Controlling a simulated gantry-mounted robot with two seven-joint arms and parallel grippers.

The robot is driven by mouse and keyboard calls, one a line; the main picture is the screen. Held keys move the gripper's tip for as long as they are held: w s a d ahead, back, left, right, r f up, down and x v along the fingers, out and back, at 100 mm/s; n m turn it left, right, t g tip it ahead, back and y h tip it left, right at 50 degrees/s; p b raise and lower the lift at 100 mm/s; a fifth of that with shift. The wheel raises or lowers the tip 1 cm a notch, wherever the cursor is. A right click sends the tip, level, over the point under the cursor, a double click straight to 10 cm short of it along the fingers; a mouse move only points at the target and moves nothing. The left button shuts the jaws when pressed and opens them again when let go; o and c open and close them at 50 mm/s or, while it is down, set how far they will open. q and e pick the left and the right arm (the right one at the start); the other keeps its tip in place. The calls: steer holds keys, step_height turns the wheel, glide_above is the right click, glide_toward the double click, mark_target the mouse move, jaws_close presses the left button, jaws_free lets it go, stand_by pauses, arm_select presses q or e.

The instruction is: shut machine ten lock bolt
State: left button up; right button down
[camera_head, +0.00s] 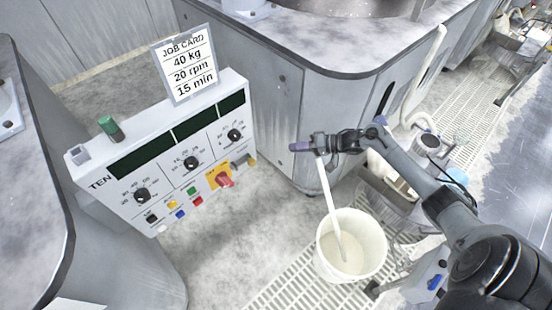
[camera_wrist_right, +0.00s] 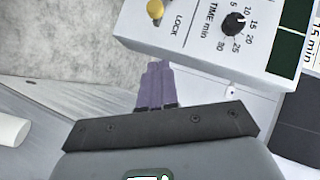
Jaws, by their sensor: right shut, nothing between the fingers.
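The white control box marked TEN (camera_head: 110,181) stands on the left in the head view, with dials, dark displays and coloured buttons. A small yellow knob (camera_head: 252,161) shows at its lower right edge. In the right wrist view the yellow knob (camera_wrist_right: 155,9) is beside the word LOCK, partly cut by the top edge; whether the bolt is open or shut I cannot tell. My right gripper (camera_head: 296,146) has purple fingers, shut and empty, to the right of the box and apart from the knob. Its fingers also show in the right wrist view (camera_wrist_right: 155,84). My left gripper is not in view.
A red switch on a yellow plate (camera_head: 219,178) is near the knob. A job card (camera_head: 186,64) stands on the box, beside a green cylinder (camera_head: 110,128). A white bucket (camera_head: 378,246) with a stick stands below my right arm. A grey machine cabinet (camera_head: 285,100) stands behind.

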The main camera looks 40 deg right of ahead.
steer(key=b, duration=0.4)
glide_toward(250, 158)
steer(key=w+d, duration=0.1)
steer(key=w, duration=0.1)
steer(key=a, duration=0.1)
steer(key=a+f+b, duration=0.1)
steer(key=w+a, duration=0.1)
steer(key=shift+a+f, duration=0.2)
steer(key=shift+a, duration=0.15)
